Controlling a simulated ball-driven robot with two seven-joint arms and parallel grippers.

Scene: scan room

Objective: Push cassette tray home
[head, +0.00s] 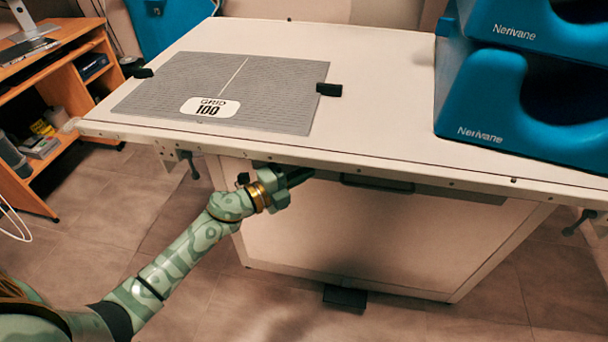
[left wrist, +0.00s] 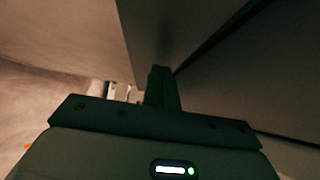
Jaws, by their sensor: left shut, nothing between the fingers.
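The cassette tray (head: 455,194) shows as a thin grey strip under the front edge of the table top, with a dark handle (head: 378,183) on its front. How far it sticks out is hard to tell. My left gripper (head: 305,175) is shut and empty, just below the table edge, to the left of the handle. In the left wrist view its closed fingers (left wrist: 161,88) point at dim grey panels. I cannot tell whether the fingertips touch the tray. My right gripper is not in view.
The table (head: 390,120) carries a grey grid plate (head: 255,75) between dark clamps and blue Nerivane supports (head: 470,105) on the right. A black pedal-like block (head: 345,297) is on the floor below. A wooden desk (head: 80,85) stands at left. The floor in front is clear.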

